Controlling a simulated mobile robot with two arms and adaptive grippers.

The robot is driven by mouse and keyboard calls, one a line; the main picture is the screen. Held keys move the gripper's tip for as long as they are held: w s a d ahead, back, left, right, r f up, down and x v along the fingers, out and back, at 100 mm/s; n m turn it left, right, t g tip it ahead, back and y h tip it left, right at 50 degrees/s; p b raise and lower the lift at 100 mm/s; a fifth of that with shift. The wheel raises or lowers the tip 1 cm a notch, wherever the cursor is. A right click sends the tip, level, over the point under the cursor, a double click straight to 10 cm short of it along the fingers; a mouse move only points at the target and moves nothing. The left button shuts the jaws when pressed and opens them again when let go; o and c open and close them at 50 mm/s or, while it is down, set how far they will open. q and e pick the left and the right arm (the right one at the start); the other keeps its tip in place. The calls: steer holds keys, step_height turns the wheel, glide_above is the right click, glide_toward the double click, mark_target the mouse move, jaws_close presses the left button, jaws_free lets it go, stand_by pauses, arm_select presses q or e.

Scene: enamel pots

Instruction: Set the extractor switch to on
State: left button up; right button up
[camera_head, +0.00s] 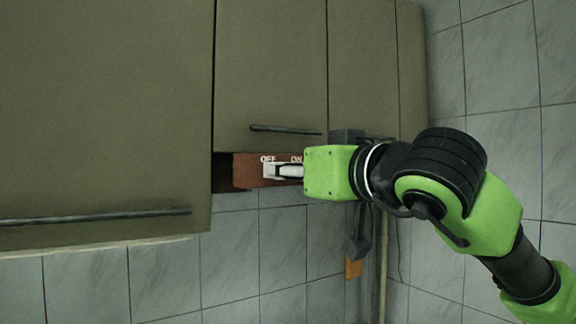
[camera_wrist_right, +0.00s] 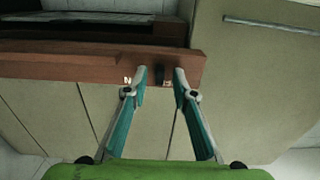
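The extractor switch is a small black knob (camera_wrist_right: 160,73) on a reddish-brown panel (camera_wrist_right: 60,61), seen in the right wrist view. Light letters of the ON and OFF labels show beside it, partly covered by my fingers; the knob looks nearer the OFF letters. In the head view the panel (camera_head: 242,172) sits under the cabinet, with OFF left and ON right; my gripper hides the knob there. My right gripper (camera_wrist_right: 160,73) is open, its fingertips on either side of the knob with small gaps. It also shows in the head view (camera_head: 270,171). My left gripper is not in view.
Olive cabinet doors (camera_head: 270,70) rise above the panel, with dark bar handles (camera_head: 286,129) close over the gripper. A larger cabinet front (camera_head: 100,110) stands at left. Dark utensils (camera_head: 358,242) hang below my wrist. Grey tiles cover the wall (camera_head: 230,245).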

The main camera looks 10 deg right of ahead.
jaws_close()
steer(key=shift+w+d, duration=0.2)
steer(key=shift+d, duration=0.35)
steer(key=shift+w+d, duration=0.15)
steer(key=shift+d, duration=0.4)
steer(key=shift+c, duration=0.3)
jaws_free()
steer(key=shift+o, duration=0.3)
steer(key=shift+a, duration=0.1)
steer(key=v, duration=1.2)
